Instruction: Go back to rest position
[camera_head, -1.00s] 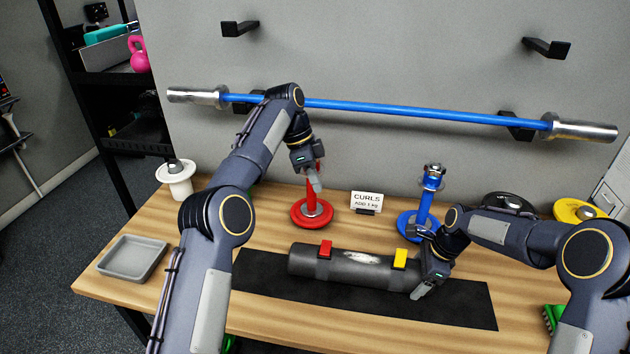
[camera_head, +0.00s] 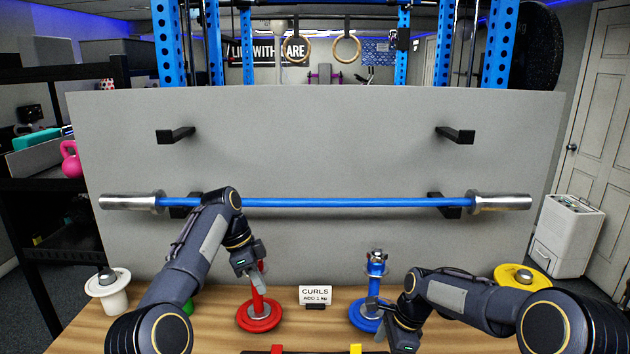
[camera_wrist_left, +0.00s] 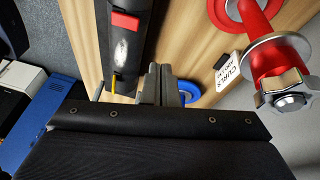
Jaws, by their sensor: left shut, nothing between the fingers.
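My left gripper (camera_head: 258,281) hangs in front of the red post stand (camera_head: 260,316), overlapping its post in the head view. Its fingers are shut with nothing between them, and they also show in the left wrist view (camera_wrist_left: 160,74). The red stand's metal-tipped end (camera_wrist_left: 289,101) is at the right of that view, apart from the fingers. My right gripper (camera_head: 396,338) is low in the head view, in front and to the right of the blue post stand (camera_head: 366,317). I cannot make out whether it is open or shut.
The blue barbell (camera_head: 340,202) rests on wall hooks behind both arms. The CURLS card (camera_head: 315,296) stands between the posts. A white stand (camera_head: 107,297) is left, a yellow disc (camera_head: 522,276) right. The dark roll (camera_wrist_left: 122,55) shows in the wrist view.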

